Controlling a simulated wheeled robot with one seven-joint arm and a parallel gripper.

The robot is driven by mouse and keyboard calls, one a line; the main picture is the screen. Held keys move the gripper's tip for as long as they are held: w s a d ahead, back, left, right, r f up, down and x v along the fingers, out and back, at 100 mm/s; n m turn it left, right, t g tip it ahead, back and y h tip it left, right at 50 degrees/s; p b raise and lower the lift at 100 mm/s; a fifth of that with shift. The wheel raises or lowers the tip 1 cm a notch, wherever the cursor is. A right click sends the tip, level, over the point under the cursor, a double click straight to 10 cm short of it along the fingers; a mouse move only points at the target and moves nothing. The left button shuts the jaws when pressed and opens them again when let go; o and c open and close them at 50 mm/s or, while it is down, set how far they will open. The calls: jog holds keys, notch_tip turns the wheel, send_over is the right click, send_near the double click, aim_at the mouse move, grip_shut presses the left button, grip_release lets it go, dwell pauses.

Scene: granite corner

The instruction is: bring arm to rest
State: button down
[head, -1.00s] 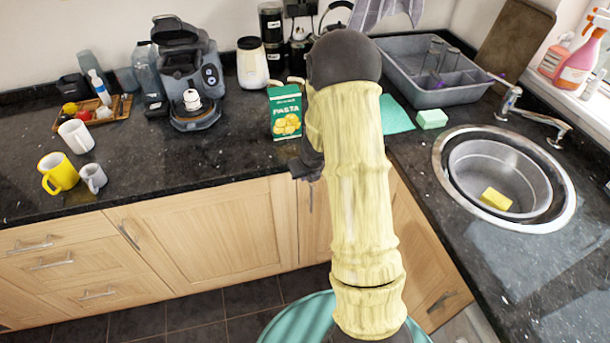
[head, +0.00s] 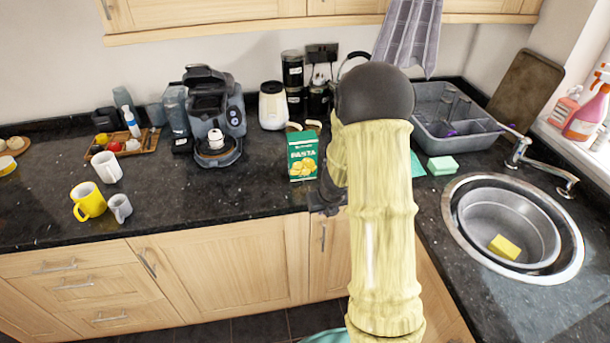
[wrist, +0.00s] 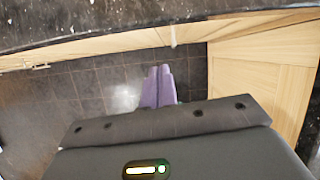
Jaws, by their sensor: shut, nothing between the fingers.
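My gripper shows in the wrist view (wrist: 158,88) as two pale purple fingers pressed together, with nothing between them. Below the fingers in that view are the floor tiles and the cabinet doors. In the head view, my arm rises in front of the counter, and a dark part of its far end shows at its left side, in front of the counter's front edge. The fingers are hidden in the head view.
A green pasta box (head: 303,156) stands on the black counter (head: 230,190), just left of my arm. A coffee machine (head: 214,112), yellow mug (head: 88,200) and white mug (head: 107,168) are further left. A round sink (head: 512,222) with a yellow sponge (head: 504,247) is at right.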

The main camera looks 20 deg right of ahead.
jog(key=s+a+r+n+y, duration=0.1)
jog(key=s+a+r+n, duration=0.65)
jog(key=n, duration=0.95)
jog(key=s+a+r+n+g, duration=0.1)
jog(key=s+r+n, duration=0.1)
jog(key=s+n, duration=0.3)
jog(key=s+a+r+n+h, duration=0.1)
jog(key=s+n, duration=0.5)
jog(key=n, duration=0.8)
notch_tip(320, 180, up, 2)
jog(key=shift+s+a+n+g, duration=0.15)
jog(key=shift+a+n+g, duration=0.2)
jog(key=shift+a, duration=0.2)
